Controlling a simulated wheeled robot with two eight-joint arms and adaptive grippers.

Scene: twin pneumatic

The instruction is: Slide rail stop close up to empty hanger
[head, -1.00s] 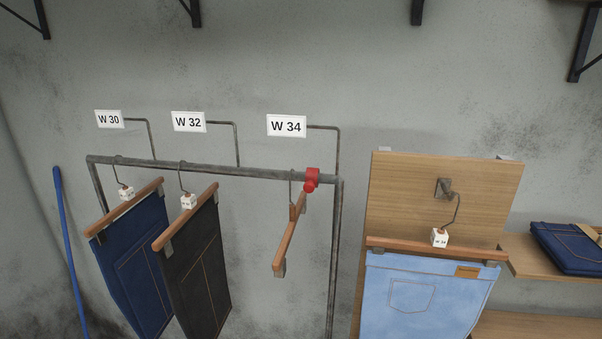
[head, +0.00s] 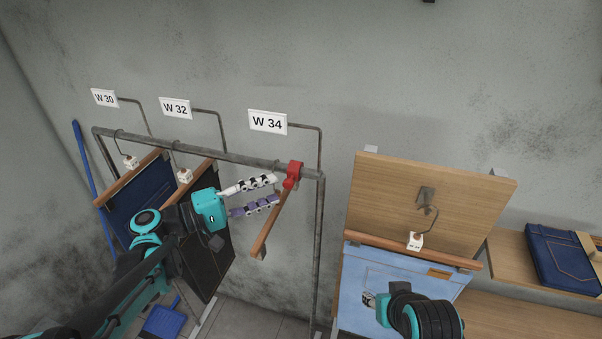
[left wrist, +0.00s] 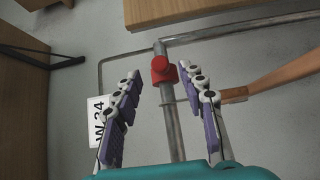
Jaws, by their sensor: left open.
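The red rail stop (head: 294,172) sits on the grey rail near its right end, under the W 34 sign. The empty wooden hanger (head: 268,231) hangs just left of it, with a small gap between hook and stop. My left gripper (head: 277,191) is open and empty, its fingertips close to the stop and hanger. In the left wrist view, the stop (left wrist: 163,70) shows between the two fingertips, with rail running between the fingers; contact cannot be told. The hanger (left wrist: 280,77) lies behind the right finger. My right gripper (head: 369,300) is low, before the light blue jeans; its jaws are unclear.
Dark blue jeans (head: 136,205) and black jeans (head: 207,240) hang further left on the rail (head: 224,157). The W 34 sign (head: 267,122) stands above the rail. A wooden board (head: 400,195) with light blue jeans (head: 362,265) stands to the right.

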